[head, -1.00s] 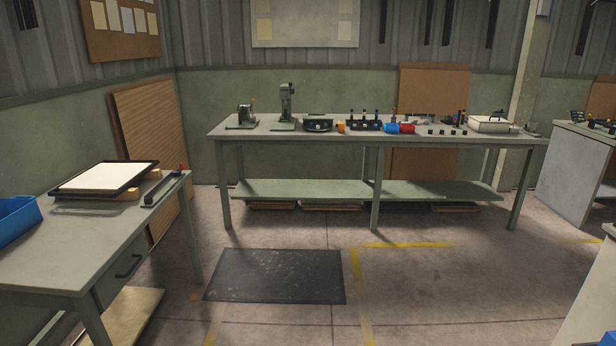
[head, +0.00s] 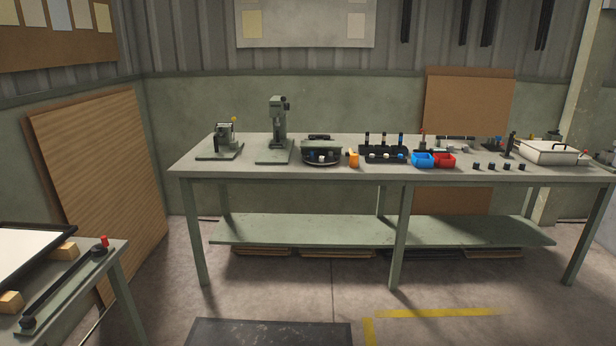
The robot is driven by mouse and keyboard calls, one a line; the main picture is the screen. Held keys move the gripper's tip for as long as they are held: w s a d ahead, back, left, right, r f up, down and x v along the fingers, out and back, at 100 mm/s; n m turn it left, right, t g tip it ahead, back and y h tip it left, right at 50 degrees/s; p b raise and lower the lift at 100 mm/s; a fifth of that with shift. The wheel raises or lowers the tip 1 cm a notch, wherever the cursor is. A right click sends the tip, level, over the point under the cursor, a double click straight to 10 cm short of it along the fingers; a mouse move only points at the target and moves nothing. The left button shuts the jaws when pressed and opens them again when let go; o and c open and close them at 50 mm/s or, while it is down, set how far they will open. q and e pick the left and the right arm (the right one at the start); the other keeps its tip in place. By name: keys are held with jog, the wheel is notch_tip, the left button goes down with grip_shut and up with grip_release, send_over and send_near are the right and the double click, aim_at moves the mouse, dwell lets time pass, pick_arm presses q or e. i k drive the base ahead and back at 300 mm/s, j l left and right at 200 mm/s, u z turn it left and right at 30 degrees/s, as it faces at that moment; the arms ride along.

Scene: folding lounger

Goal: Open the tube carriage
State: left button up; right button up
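A long grey-green workbench (head: 330,176) stands ahead against the wall, with several small devices on it. I cannot tell for sure which one is the tube carriage. At its left end is a small grey device on a flat base (head: 221,150). Beside it stands a taller grey column device (head: 277,140). Right of that is a low round device with a dark base (head: 321,153). A black rack with upright pieces (head: 385,150) stands near the middle. Neither of my grippers is in view.
A side table (head: 110,262) at the lower left holds a dark bar with a red knob (head: 68,280) and a framed white panel (head: 22,252). Blue (head: 424,160) and red (head: 444,161) bins and a white case (head: 549,152) sit on the bench. A dark mat (head: 270,333) lies on open floor.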

aim_at(277, 139)
jog(key=i, duration=2.3)
